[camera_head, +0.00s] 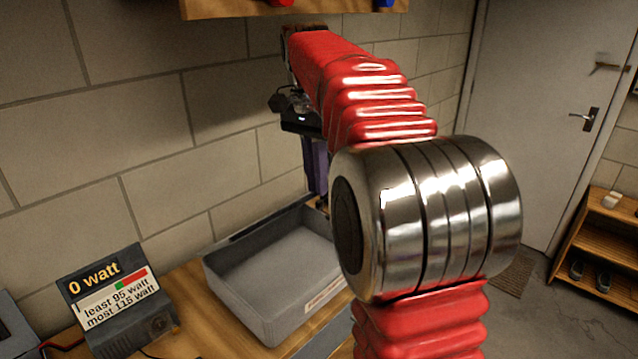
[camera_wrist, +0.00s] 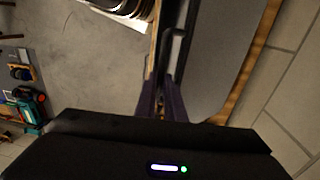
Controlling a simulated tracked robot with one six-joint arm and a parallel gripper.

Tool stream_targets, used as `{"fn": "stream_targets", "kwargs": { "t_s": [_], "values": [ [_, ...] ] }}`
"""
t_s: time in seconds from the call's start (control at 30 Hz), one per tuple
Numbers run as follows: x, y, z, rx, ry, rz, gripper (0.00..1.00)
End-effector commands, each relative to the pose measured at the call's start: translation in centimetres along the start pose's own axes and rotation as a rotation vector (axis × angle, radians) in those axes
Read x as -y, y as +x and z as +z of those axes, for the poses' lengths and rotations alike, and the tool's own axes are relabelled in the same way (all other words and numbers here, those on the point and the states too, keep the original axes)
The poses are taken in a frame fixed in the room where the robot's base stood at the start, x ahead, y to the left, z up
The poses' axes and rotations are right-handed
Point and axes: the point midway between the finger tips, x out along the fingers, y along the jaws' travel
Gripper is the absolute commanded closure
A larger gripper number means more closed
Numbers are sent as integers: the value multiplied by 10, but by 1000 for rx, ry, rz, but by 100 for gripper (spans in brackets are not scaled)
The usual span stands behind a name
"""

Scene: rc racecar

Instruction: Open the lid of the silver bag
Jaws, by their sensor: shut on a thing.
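The silver bag appears as a grey, box-like case (camera_head: 262,306) with a pale label on its front, resting on the wooden bench. Its upper side looks recessed, with a dark strip along the back edge; I cannot tell how far its lid is raised. My gripper (camera_head: 321,200) has purple fingers pointing down at the case's back right corner, partly hidden by my red arm. In the wrist view the fingers (camera_wrist: 161,100) are closed around the dark bar (camera_wrist: 170,55) along the edge of the grey case (camera_wrist: 215,60). The exact contact is small and dark.
A power meter (camera_head: 118,300) reading 0 watt stands left of the case on the bench. A block wall is close behind. A shelf (camera_head: 285,8) hangs above. A door (camera_head: 540,110) and a wooden rack (camera_head: 605,240) are at the right, with open floor before them.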

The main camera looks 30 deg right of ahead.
Motion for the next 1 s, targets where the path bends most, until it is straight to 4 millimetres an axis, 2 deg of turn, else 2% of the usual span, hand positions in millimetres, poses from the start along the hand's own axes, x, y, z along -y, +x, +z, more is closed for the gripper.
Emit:
{"fn": "stream_targets", "kwargs": {
  "t_s": [0.03, 0.2, 0.23, 0.47, 1.0],
  "values": [
    [11, 9, 5, 20, -12, -12, 100],
    [10, 10, 2, 21, -7, -10, 100],
    [10, 10, 2, 22, -7, -11, 89],
    [7, 9, 1, 21, -3, -14, 73],
    [4, 6, -2, 17, 3, -14, 72]
  ]
}}
